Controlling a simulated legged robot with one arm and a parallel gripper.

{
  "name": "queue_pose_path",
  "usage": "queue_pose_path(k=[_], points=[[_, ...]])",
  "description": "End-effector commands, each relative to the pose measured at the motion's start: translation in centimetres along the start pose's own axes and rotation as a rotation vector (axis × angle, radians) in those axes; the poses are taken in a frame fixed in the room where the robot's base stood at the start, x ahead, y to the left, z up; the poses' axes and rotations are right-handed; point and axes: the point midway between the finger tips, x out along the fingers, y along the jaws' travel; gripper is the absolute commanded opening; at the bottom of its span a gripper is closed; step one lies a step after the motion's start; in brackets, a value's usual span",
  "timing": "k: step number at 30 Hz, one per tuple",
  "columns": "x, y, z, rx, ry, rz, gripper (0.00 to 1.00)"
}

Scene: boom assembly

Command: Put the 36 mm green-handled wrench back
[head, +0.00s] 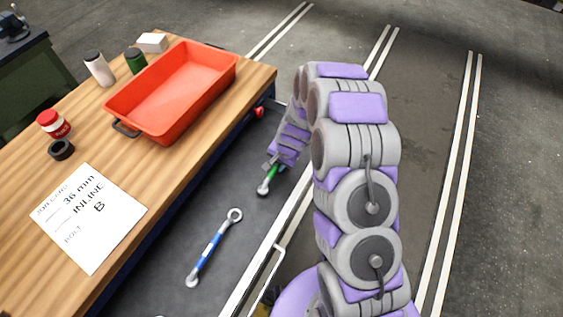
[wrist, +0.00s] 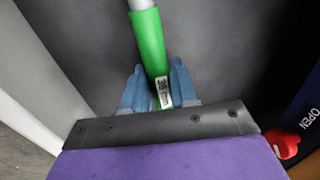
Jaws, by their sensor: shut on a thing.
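The green-handled wrench (head: 268,180) is at my gripper (head: 271,165), left of my arm in the head view. In the wrist view, the wrench's green handle (wrist: 148,42) stands between the blue fingers of my gripper (wrist: 158,92), which are shut on it. A small white label shows on the handle between the fingers. The grey shaft runs out of the top of the wrist view, so its far end is hidden there. A dark grey surface lies behind the wrench.
A blue-handled wrench (head: 213,248) lies on the dark grey surface (head: 190,215) beside the wooden table (head: 165,195). The table holds a red tray (head: 172,92), a job card (head: 88,217), bottles and a black ring (head: 61,150). A red knob (wrist: 284,143) is close at my gripper's right.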

Motion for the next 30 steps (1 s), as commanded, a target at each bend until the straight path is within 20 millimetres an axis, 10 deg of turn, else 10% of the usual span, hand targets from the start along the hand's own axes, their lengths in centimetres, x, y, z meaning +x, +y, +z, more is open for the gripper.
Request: queue_pose_path(k=[14,15,23,30], points=[[0.5,1.1,-0.7,0.004,-0.006,-0.011,0.00],[0.5,0.9,-0.6,0.004,-0.005,-0.010,0.31],[0.8,0.3,-0.1,0.001,-0.001,-0.001,0.56],[0.7,0.6,-0.3,0.003,-0.005,-0.005,0.57]])
